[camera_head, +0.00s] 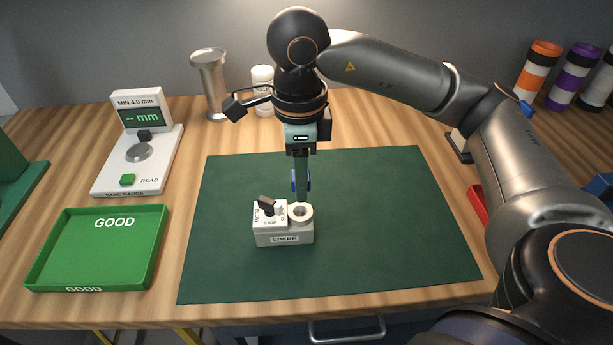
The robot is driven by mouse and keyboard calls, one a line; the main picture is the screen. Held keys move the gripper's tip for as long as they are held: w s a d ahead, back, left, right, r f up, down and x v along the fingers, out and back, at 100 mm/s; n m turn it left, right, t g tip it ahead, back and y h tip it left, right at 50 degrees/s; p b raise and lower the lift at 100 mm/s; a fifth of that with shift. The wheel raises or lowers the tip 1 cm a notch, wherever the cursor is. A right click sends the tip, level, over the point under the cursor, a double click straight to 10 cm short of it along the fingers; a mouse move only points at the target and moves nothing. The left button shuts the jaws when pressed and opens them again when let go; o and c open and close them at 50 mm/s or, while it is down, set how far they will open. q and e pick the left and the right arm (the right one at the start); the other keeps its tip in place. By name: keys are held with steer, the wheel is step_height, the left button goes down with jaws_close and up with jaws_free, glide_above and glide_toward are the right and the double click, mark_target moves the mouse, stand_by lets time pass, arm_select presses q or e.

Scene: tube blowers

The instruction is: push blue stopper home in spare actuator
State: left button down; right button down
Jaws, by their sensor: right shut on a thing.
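The spare actuator (284,239) is a small white block labelled SPARE, standing on the green mat. It has a dark lever (266,203) at its top left and a round white socket (299,222) with a dark hole at its right. My right gripper (301,190) points straight down just above and behind the socket. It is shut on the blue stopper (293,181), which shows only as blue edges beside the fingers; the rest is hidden. I cannot tell whether the fingertips touch the socket. My left gripper is not in view.
The green mat (400,230) is clear around the actuator. A green GOOD tray (95,281) and a white gauge (137,165) reading "-- mm" stand at left. A metal stand (209,85) and a white bottle (262,90) are behind. A red bin (478,205) is partly hidden at right.

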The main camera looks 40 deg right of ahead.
steer(key=shift+w, duration=0.1)
stand_by(0.3)
steer(key=shift+f+b, duration=0.15)
steer(key=shift+b, duration=0.2)
steer(key=shift+f+b, duration=0.6)
steer(key=shift+f, duration=0.05)
steer(key=shift+f+b, duration=0.65)
steer(key=shift+f, duration=0.05)
steer(key=shift+f+b, duration=0.3)
steer(key=shift+f, duration=0.05)
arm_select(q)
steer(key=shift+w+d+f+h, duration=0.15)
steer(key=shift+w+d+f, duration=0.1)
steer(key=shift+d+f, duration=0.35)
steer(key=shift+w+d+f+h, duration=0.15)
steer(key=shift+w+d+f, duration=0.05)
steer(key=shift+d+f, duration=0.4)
arm_select(e)
steer(key=shift+f, duration=0.2)
arm_select(q)
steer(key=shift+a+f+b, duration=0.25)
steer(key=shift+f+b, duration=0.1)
steer(key=shift+b, duration=0.15)
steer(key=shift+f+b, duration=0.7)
arm_select(e)
steer(key=shift+f, duration=0.8)
